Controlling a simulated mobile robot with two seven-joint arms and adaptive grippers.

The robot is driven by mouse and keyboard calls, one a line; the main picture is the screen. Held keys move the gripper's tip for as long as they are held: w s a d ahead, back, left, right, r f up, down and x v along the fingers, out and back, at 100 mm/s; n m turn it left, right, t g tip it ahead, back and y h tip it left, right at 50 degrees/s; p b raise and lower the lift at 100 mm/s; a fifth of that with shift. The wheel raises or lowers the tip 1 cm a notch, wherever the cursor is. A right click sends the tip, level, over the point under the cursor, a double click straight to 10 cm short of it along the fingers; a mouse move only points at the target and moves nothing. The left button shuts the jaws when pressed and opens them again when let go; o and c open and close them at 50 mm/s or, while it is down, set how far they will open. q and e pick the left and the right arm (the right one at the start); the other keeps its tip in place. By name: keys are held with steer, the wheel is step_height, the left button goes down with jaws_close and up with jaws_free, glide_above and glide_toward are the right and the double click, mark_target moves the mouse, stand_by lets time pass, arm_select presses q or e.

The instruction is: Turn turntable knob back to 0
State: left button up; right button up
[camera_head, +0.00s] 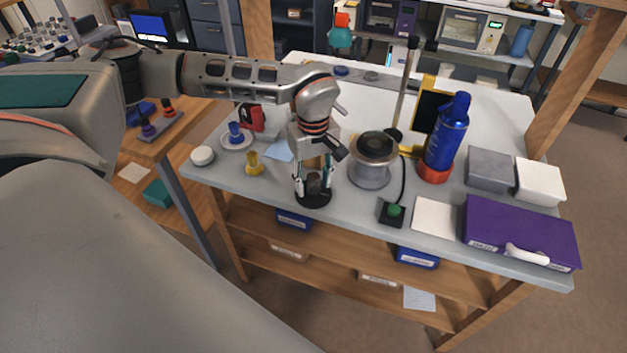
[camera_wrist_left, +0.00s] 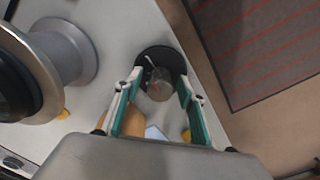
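In the head view the black base (camera_head: 314,201) sits at the table's front edge. My left gripper (camera_head: 313,183) points down over it. In the left wrist view the teal-lined fingers (camera_wrist_left: 160,92) are open, one on each side of the knob, with small gaps showing. The scale reading is too small to tell. My right gripper is not in view.
A grey cylinder with a dark top (camera_head: 372,165) stands close to the right of my gripper. A green button box (camera_head: 391,213), a blue bottle (camera_head: 447,132) and a purple case (camera_head: 519,228) are further right. A yellow piece (camera_head: 254,164) and a white puck (camera_head: 203,156) are left.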

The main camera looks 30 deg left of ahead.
arm_select(q)
steer(key=c, duration=1.1)
